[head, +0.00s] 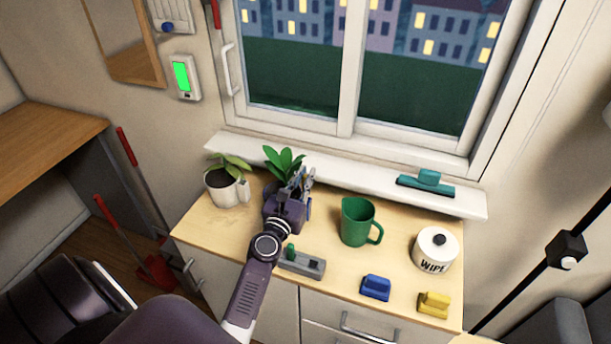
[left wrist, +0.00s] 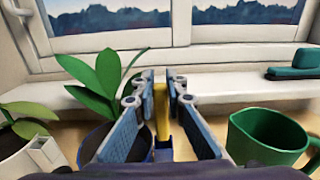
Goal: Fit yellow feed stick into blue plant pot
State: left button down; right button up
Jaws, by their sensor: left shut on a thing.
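The yellow feed stick (left wrist: 162,108) is upright between the fingers of my left gripper (left wrist: 160,88), which is shut on it. Its lower end is at a small square blue tube (left wrist: 164,150) beside the blue plant pot (left wrist: 86,150); I cannot tell whether it is inside the tube or just above it. The blue pot holds a leafy green plant (left wrist: 98,80) and is partly hidden by the left finger. In the head view my left gripper (head: 300,183) is over the counter, hiding the pot, with the plant (head: 283,160) showing behind. My right gripper is out of view.
A white pot (head: 223,188) with a white square tube stands left on the counter. A green jug (head: 357,222) and a wipes tub (head: 435,250) stand right. A grey block (head: 303,264), blue piece (head: 376,287) and yellow piece (head: 434,304) lie in front. The windowsill (head: 345,178) runs behind.

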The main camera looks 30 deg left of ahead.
pick_arm(q)
jog(key=shift+f+b, duration=2.35)
jog(key=shift+f, duration=0.15)
jog(key=c, duration=1.9)
grip_release()
jog(key=shift+r, duration=0.1)
jog(key=v, duration=1.2)
